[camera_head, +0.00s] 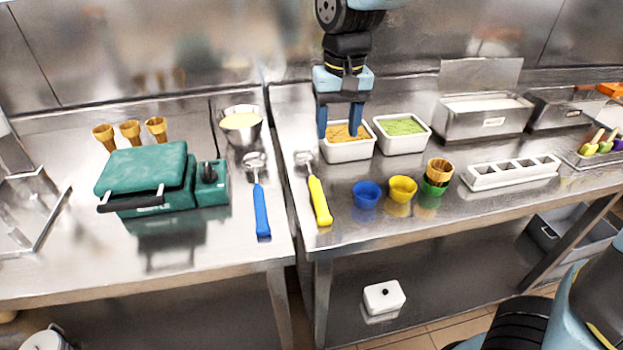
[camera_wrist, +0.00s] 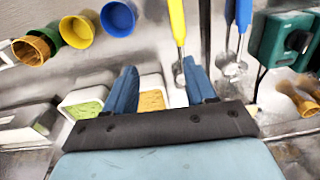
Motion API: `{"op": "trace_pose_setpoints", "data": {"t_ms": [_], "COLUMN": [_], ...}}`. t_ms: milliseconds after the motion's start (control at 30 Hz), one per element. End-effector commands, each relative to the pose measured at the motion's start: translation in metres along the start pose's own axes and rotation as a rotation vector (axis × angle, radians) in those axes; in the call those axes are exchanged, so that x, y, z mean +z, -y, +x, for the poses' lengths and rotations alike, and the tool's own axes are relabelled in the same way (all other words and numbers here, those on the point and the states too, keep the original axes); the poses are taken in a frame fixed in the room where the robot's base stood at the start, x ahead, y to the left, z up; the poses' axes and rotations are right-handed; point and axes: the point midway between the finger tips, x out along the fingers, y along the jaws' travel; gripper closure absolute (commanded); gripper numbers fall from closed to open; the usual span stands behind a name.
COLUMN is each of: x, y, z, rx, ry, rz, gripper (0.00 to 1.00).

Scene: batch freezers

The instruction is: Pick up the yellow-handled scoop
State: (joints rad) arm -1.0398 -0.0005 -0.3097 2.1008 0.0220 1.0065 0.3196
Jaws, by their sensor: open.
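The yellow-handled scoop (camera_head: 319,199) lies near the left edge of the right counter, its metal head toward the back. In the wrist view the yellow handle (camera_wrist: 177,20) shows at the top centre, and its metal end reaches down close to one finger. My gripper (camera_head: 341,118) is open and empty, above the orange-filled white tub (camera_head: 347,153), behind and to the right of the scoop. In the wrist view the two blue fingers of my gripper (camera_wrist: 163,85) are spread apart with nothing between them but the view of the tub beyond.
A blue-handled scoop (camera_head: 262,211) lies on the left counter, beside the green waffle iron (camera_head: 150,180). Blue (camera_head: 366,194) and yellow (camera_head: 402,188) cups stand right of the yellow scoop. A green-filled tub (camera_head: 402,134) stands behind them. A gap separates the two counters.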

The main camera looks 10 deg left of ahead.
Motion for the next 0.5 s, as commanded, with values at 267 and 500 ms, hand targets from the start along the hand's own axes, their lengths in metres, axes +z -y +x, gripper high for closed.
{"op": "trace_pose_setpoints", "data": {"t_ms": [267,500], "x": [-0.004,-0.003], "y": [0.034,0.034], "z": [0.017,0.049], "rx": [0.029,0.031], "ry": [0.028,0.032], "rz": [-0.033,-0.034], "gripper": [0.45,0.45]}}
